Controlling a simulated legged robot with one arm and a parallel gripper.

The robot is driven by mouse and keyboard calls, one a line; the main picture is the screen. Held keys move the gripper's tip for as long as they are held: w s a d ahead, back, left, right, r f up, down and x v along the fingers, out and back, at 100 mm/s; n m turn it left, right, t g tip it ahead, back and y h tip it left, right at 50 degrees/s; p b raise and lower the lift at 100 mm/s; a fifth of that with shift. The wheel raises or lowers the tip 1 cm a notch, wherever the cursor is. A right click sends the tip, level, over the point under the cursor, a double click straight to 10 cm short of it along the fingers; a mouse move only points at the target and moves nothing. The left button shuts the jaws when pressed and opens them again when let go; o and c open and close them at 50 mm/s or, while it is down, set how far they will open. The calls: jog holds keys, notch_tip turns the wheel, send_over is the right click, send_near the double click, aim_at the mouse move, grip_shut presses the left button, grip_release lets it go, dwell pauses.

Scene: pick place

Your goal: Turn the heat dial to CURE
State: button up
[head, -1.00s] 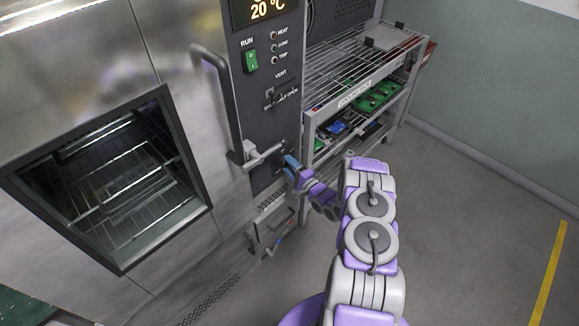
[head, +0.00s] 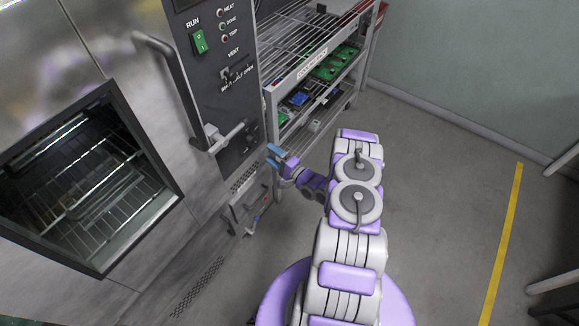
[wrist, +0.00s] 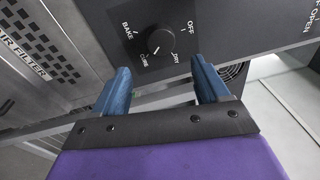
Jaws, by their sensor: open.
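The heat dial (wrist: 161,41) is a round black knob on the dark panel in the wrist view. OFF, DRY, CURE and BAKE are printed around it. A small light mark shows toward the knob's lower left, but I cannot tell surely which word it points to. My gripper (wrist: 160,80) is open, its two blue fingers apart and empty. The dial appears beyond the fingertips, between them and slightly above, not touched. In the head view my gripper (head: 274,156) is just right of the oven's control panel (head: 212,75). I cannot make out the dial there.
The oven door handle (head: 172,85) and its latch (head: 226,138) stick out left of my gripper. A wire rack (head: 314,75) with green boards stands behind it. Bare floor (head: 430,190) lies to the right.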

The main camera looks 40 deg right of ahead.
jog(key=p+v, duration=0.1)
jog(key=v, duration=0.8)
jog(key=w+d+r+n+g+h, duration=0.4)
jog(key=w+d+r+n+g, duration=0.1)
jog(key=w+r+n+g, duration=0.35)
jog(key=s+a+r+n+g+h, duration=0.1)
jog(key=s+a+r+g+h, duration=0.1)
jog(key=r, duration=0.5)
jog(key=s+a+r+n+g+h, duration=0.1)
jog(key=s+a+r+g, duration=0.15)
jog(key=r, duration=0.45)
jog(key=s+a+r+n+g, duration=0.2)
jog(key=s+a+r, duration=0.3)
jog(key=s+a, duration=0.3)
jog(key=s+a+r+n+g+y, duration=0.1)
jog(key=s+a+r, duration=0.4)
jog(key=s, duration=1.1)
jog(key=s+a+r+n+g+y, duration=0.1)
jog(key=s+a+r+g, duration=0.3)
jog(key=s+a, duration=0.7)
jog(key=shift+s+r+n, duration=0.8)
jog(key=shift+s+n, duration=0.05)
jog(key=shift+s, duration=0.1)
